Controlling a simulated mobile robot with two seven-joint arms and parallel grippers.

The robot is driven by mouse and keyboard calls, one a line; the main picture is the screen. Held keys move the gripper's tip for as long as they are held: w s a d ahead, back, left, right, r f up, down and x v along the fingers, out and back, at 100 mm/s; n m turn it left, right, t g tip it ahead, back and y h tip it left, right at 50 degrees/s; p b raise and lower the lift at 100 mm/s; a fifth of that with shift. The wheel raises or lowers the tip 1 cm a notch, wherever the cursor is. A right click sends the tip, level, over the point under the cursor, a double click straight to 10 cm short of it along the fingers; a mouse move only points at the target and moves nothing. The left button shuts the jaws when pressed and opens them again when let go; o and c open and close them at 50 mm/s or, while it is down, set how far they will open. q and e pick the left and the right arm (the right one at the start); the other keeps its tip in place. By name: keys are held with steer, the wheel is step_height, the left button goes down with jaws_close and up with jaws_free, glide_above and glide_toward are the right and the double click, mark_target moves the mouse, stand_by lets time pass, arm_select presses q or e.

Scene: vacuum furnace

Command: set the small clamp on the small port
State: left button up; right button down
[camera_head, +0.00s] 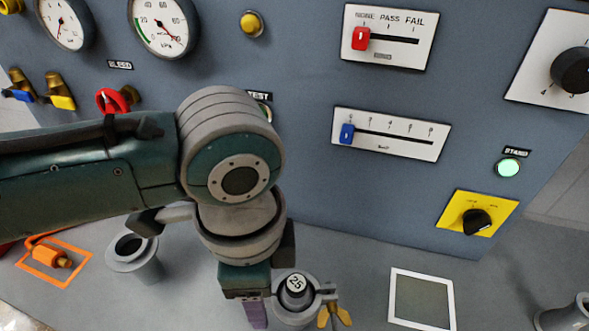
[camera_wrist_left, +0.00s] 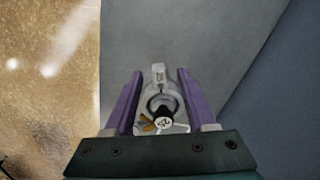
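The small port (camera_head: 296,283) stands on the bench and carries a dark cap marked 25. A light grey clamp ring with a brass wing nut (camera_head: 333,315) sits around it, the wing nut on the right. In the left wrist view the clamp (camera_wrist_left: 148,104) lies between my two purple fingers, with the dark cap (camera_wrist_left: 163,122) showing by the ring. In the head view one finger shows just left of the ring; the other is hidden. My right gripper is not in view.
A larger empty port (camera_head: 133,250) stands to the left, near an orange-framed fitting (camera_head: 50,257). A white-framed square (camera_head: 422,299) lies to the right, and another port (camera_head: 570,314) is at the right edge. The furnace panel (camera_head: 300,150) rises behind.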

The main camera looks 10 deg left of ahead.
arm_select(q)
steer(key=shift+r, duration=0.1)
step_height(320, 180, up, 10)
steer(key=p, duration=0.1)
stand_by(0.4)
stand_by(0.4)
